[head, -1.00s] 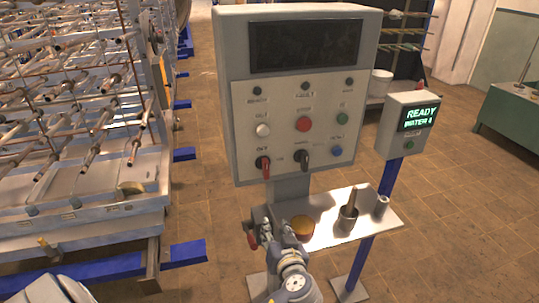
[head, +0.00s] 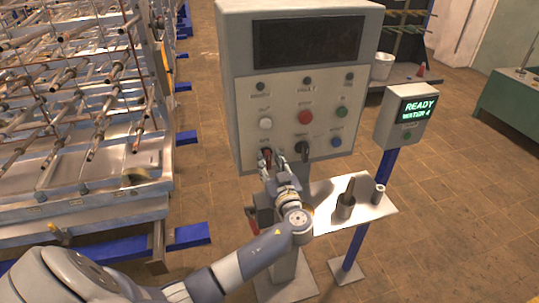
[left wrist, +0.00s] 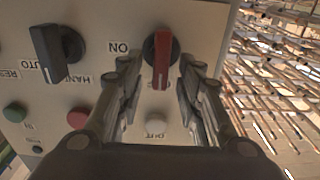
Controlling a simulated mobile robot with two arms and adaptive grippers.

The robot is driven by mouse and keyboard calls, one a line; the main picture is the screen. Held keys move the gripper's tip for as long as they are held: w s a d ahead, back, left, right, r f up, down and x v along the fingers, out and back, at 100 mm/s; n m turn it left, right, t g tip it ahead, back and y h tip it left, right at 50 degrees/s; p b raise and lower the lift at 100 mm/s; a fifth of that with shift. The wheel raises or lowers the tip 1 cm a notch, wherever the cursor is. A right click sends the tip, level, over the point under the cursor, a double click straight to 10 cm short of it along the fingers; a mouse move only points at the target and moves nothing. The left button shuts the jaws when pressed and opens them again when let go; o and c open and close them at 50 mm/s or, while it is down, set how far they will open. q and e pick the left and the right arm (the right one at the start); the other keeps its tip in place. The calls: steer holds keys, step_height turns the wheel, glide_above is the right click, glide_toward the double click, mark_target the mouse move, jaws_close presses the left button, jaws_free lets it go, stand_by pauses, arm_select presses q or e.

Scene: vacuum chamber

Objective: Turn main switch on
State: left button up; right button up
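The control cabinet's panel (head: 290,105) faces me and carries a red rotary switch (head: 265,156) at its lower left. In the left wrist view the red switch (left wrist: 162,58) has its handle in line with the picture's vertical, with an ON label beside it on the left. My left gripper (head: 276,165) is just in front of the panel at this switch. In the left wrist view its open fingers (left wrist: 157,68) stand on either side of the red handle, with gaps visible. The exact depth between fingertips and handle is hard to tell. My right gripper is not in view.
A black rotary switch (head: 303,148) sits close to the right of the red one, with push buttons above. A shelf (head: 368,215) below holds a cup with a tool. A small READY display box (head: 405,115) stands at right; metal racks (head: 75,100) fill the left.

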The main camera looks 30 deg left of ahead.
arm_select(q)
steer(key=shift+w+a, duration=0.3)
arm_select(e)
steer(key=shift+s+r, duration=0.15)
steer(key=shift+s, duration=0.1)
arm_select(q)
jaws_close()
